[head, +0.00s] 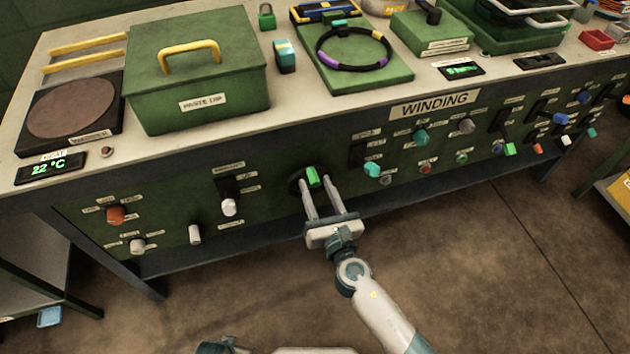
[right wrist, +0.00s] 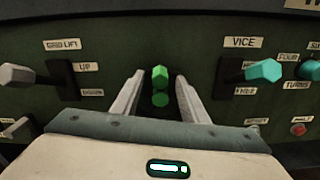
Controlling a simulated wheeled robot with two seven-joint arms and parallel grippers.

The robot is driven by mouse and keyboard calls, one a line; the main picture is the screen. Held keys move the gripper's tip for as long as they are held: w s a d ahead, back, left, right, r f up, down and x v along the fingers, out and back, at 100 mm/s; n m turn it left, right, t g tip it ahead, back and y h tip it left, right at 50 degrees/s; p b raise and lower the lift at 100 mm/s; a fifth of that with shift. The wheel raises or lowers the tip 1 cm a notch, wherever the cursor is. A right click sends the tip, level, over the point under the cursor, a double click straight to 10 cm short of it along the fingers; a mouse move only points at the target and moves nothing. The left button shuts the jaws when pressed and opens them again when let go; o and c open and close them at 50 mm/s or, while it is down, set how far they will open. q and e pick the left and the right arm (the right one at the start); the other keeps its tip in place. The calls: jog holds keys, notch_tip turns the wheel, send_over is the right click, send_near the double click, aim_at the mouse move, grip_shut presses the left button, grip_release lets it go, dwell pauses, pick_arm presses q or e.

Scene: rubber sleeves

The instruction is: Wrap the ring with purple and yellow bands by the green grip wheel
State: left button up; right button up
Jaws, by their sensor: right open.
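The black ring with purple and yellow bands (head: 382,61) lies on a green board (head: 395,82) on the bench top, below a teal piece (head: 339,22). The wheel (head: 296,181) is on the bench's front panel, and its green grip (head: 312,177) sticks out toward me. The grip also shows in the right wrist view (right wrist: 160,76). My right gripper (head: 307,187) is open, its fingers pointing at the panel. In the right wrist view the grip appears between the open fingers, with a gap on each side. Contact is not visible.
A green box with a yellow handle (head: 151,93) stands left on the bench. The panel carries several knobs and levers, including a white-tipped lever (head: 229,206) to the left and the teal-tipped VICE lever (head: 371,169) to the right. The floor in front is clear.

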jog(key=shift+x, duration=0.9)
grip_shut()
jog(key=shift+d, duration=0.1)
jog(key=shift+d+m, duration=0.1)
jog(key=shift+m, duration=0.2)
